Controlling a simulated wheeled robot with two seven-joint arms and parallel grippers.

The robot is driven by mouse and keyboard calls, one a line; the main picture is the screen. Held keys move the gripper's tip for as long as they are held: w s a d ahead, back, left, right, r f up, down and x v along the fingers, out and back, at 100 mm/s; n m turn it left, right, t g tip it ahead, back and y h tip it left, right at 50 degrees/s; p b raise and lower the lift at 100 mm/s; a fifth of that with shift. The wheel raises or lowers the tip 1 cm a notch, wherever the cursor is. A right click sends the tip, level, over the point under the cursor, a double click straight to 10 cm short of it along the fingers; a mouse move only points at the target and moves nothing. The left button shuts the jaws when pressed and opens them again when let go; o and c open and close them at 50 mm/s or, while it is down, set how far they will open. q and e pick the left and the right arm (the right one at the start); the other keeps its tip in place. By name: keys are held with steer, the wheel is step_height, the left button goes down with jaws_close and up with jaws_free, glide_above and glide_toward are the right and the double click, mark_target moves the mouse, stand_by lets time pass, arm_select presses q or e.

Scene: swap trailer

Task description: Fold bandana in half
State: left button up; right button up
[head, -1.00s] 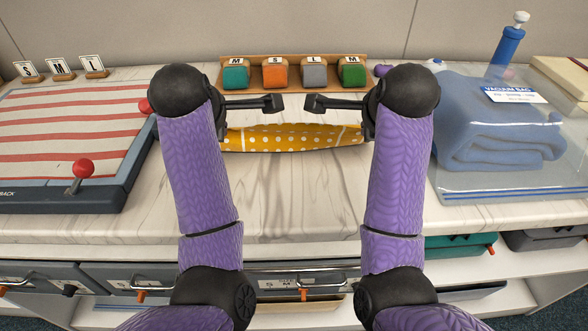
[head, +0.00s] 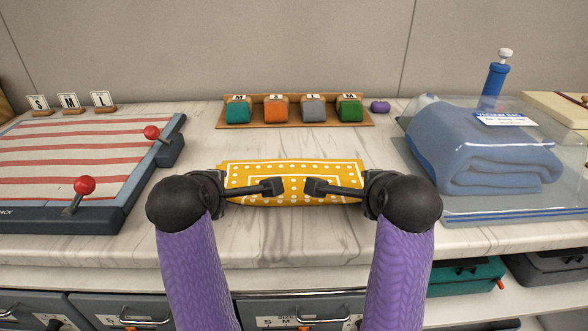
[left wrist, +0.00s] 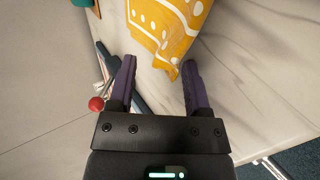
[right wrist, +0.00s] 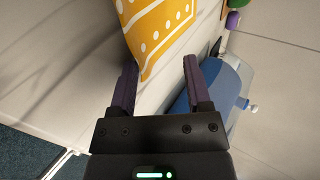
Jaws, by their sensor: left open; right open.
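The yellow bandana with white dots and a white border line (head: 290,174) lies on the marble-look counter in front of me as a wide, short shape. My left gripper (head: 272,187) is over its left part in the head view, and my right gripper (head: 315,187) is over its right part. In the left wrist view the open fingers (left wrist: 157,82) have a cloth corner (left wrist: 172,68) just beyond and between their tips. In the right wrist view the open fingers (right wrist: 160,75) have the cloth's corner (right wrist: 150,70) close to one fingertip. Both grippers are empty.
A wooden rack with teal, orange, grey and green rolls (head: 294,109) stands behind the bandana. A striped board with red-knobbed levers (head: 75,165) is at left. A clear vacuum bag with a folded blue blanket (head: 480,150) is at right. Counter in front of the bandana is clear (head: 270,240).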

arm_select(q)
steer(key=shift+r, duration=0.1)
arm_select(e)
steer(key=shift+r, duration=0.1)
arm_select(q)
steer(key=r, duration=0.1)
steer(key=s+r, duration=0.1)
steer(key=r, duration=0.1)
steer(key=shift+s+r, duration=0.1)
arm_select(e)
steer(key=r, duration=0.1)
steer(key=s+r, duration=0.1)
steer(key=r, duration=0.1)
steer(key=shift+s+r, duration=0.1)
arm_select(q)
steer(key=w+r+v, duration=0.1)
steer(key=v, duration=0.6)
steer(key=shift+r, duration=0.25)
arm_select(e)
steer(key=s+r, duration=0.4)
steer(key=r, duration=0.1)
steer(key=shift+s+r, duration=0.3)
steer(key=shift+s, duration=0.1)
